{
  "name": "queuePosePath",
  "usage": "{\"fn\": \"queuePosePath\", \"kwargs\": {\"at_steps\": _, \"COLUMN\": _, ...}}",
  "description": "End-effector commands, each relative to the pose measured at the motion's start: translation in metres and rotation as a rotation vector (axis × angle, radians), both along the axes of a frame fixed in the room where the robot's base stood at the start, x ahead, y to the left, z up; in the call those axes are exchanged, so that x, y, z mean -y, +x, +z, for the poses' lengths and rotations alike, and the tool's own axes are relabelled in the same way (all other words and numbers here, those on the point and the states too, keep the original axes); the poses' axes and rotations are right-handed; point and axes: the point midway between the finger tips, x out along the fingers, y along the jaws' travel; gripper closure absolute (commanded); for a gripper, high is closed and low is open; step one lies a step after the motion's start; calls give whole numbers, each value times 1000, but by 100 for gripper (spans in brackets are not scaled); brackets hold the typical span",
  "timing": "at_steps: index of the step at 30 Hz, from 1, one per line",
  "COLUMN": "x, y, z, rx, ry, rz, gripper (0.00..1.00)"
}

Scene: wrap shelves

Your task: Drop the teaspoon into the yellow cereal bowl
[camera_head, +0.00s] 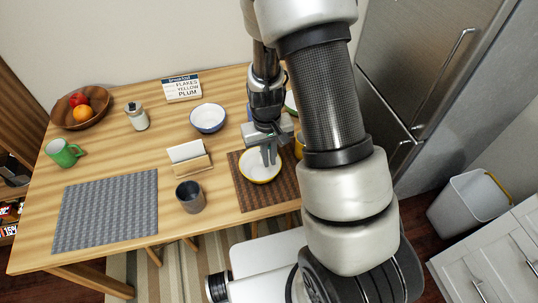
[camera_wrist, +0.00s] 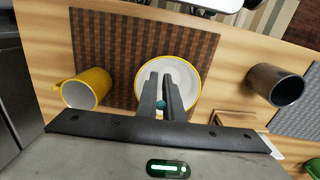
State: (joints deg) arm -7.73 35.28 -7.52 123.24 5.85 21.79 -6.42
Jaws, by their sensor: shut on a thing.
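The yellow cereal bowl (camera_head: 256,173), white inside with a yellow rim, sits on the brown woven placemat (camera_head: 242,190) at the table's right. The bowl also shows in the wrist view (camera_wrist: 187,76), under my fingers. My gripper (camera_head: 268,160) points down over the bowl; its fingers (camera_wrist: 162,82) are close together in the wrist view. A small teal piece of the teaspoon (camera_wrist: 161,104) shows between the fingers. The rest of the teaspoon is hidden, and I cannot tell how far it is above the bowl.
A yellow mug (camera_wrist: 86,90) stands beside the bowl, mostly hidden by my arm in the head view. A dark grey cup (camera_head: 190,198), a napkin holder (camera_head: 190,163) and a blue-rimmed bowl (camera_head: 208,119) stand to the left. A grey placemat (camera_head: 106,210) lies empty farther left.

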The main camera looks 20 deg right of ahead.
Motion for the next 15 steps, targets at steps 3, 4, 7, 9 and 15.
{"fn": "queuePosePath", "kwargs": {"at_steps": 3, "x": 0, "y": 0, "z": -2, "rx": 1, "ry": 0, "rz": 0, "gripper": 100}}
{"fn": "queuePosePath", "kwargs": {"at_steps": 4, "x": 0, "y": 0, "z": -1, "rx": 1, "ry": 0, "rz": 0, "gripper": 100}}
{"fn": "queuePosePath", "kwargs": {"at_steps": 7, "x": 0, "y": 0, "z": -1, "rx": 0, "ry": 0, "rz": 0, "gripper": 100}}
{"fn": "queuePosePath", "kwargs": {"at_steps": 9, "x": 0, "y": 0, "z": -1, "rx": 0, "ry": 0, "rz": 0, "gripper": 84}}
{"fn": "queuePosePath", "kwargs": {"at_steps": 15, "x": 0, "y": 0, "z": -1, "rx": 0, "ry": 0, "rz": 0, "gripper": 71}}
